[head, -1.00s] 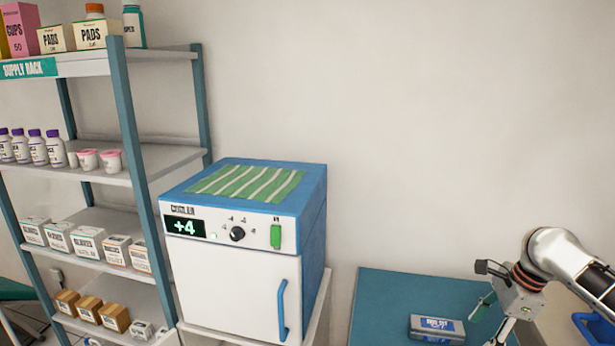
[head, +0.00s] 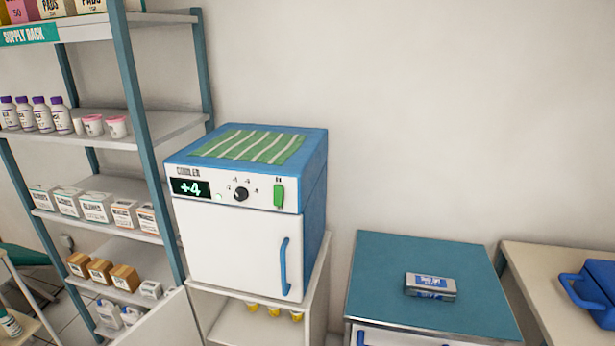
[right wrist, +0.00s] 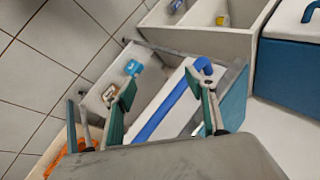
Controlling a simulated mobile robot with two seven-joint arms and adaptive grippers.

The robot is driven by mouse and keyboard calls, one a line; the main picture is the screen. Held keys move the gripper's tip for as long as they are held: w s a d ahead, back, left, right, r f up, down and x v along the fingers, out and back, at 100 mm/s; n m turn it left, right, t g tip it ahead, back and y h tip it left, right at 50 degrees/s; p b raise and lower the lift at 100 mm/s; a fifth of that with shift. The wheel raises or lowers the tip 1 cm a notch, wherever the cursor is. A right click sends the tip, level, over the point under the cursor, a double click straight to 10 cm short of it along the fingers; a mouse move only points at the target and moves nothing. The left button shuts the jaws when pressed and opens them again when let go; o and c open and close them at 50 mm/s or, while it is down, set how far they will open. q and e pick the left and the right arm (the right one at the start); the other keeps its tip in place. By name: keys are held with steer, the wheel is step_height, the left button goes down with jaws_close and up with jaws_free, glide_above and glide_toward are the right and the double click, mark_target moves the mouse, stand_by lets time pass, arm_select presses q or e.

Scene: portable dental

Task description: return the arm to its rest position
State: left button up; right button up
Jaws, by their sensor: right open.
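My right gripper (right wrist: 161,84) shows in the right wrist view. Its two green-padded fingers are spread apart, with nothing held between them. Beyond the fingers is a white front with a long blue handle (right wrist: 165,112); I cannot tell the exact distance to it. In the head view no arm or gripper shows. A small tin-like box with a blue and white label (head: 431,286) lies on the teal-topped cabinet (head: 385,262). My left gripper is in neither view.
A white and blue cooler (head: 232,255) stands on a white stand left of the teal-topped cabinet. A supply rack (head: 142,165) stands at the left. A blue case (head: 592,290) sits on a table (head: 525,270) at the right. Tiled floor (right wrist: 45,65) shows in the right wrist view.

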steer(key=s+f+n+t+h, duration=0.1)
steer(key=s+f+n+t, duration=0.1)
steer(key=s+n, duration=0.4)
steer(key=s+a+f+n+t+h, duration=0.1)
steer(key=s+f+n+t, duration=0.1)
steer(key=s+n, duration=0.4)
steer(key=s, duration=0.5)
steer(key=shift+s+f+t, duration=0.2)
steer(key=shift+f+t, duration=0.1)
steer(key=shift+f, duration=0.05)
